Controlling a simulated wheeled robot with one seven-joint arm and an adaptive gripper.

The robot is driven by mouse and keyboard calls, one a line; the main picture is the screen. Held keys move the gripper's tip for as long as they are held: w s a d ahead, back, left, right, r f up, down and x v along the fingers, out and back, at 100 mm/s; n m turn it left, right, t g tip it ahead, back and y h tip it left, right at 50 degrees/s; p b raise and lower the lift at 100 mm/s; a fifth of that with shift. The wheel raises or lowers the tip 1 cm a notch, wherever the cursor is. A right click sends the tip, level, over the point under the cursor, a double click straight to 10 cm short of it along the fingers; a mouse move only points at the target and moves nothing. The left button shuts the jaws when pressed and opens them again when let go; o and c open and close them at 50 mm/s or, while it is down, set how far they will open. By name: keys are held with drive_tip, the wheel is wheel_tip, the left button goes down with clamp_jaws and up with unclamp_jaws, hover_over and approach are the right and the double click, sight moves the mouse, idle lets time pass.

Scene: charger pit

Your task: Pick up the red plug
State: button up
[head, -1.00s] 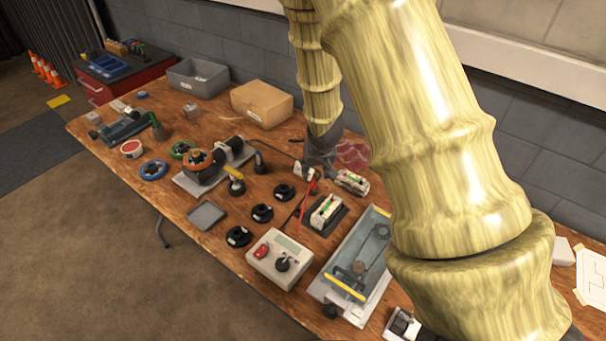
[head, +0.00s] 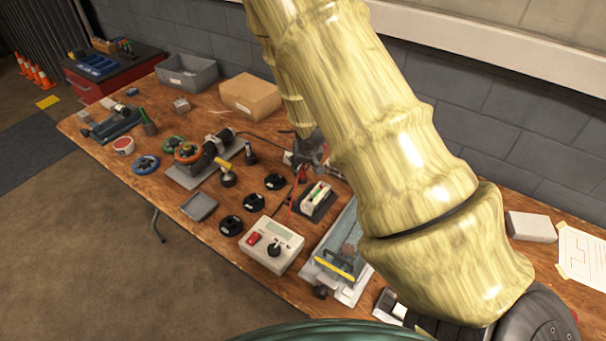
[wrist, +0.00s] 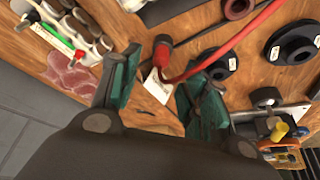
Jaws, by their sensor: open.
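The red plug (wrist: 163,52) shows in the wrist view, just beyond my fingertips, with a red cable (wrist: 235,45) curving away to the upper right. My gripper (wrist: 158,70) is open, with one green-padded finger on each side of the view. The plug lies toward the gap between the fingers, and nothing is held. In the head view, my gripper (head: 308,152) is low over the far middle of the wooden bench, and the red cable (head: 292,205) runs toward the tester box. The plug is hard to make out there beside my gripper.
The pale tester box (head: 285,238) has a red button and a dial. A holder with a white and green module (head: 316,197) stands close to my gripper. Several black discs (head: 229,226) lie left of the cable. A cardboard box (head: 250,95) stands at the back.

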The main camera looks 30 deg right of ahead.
sight(303, 171)
drive_tip(key=shift+p+x, duration=0.65)
drive_tip(key=shift+x, duration=1.9)
drive_tip(key=shift+a, duration=0.1)
drive_tip(key=shift+c, duration=0.5)
drive_tip(key=c, duration=0.8)
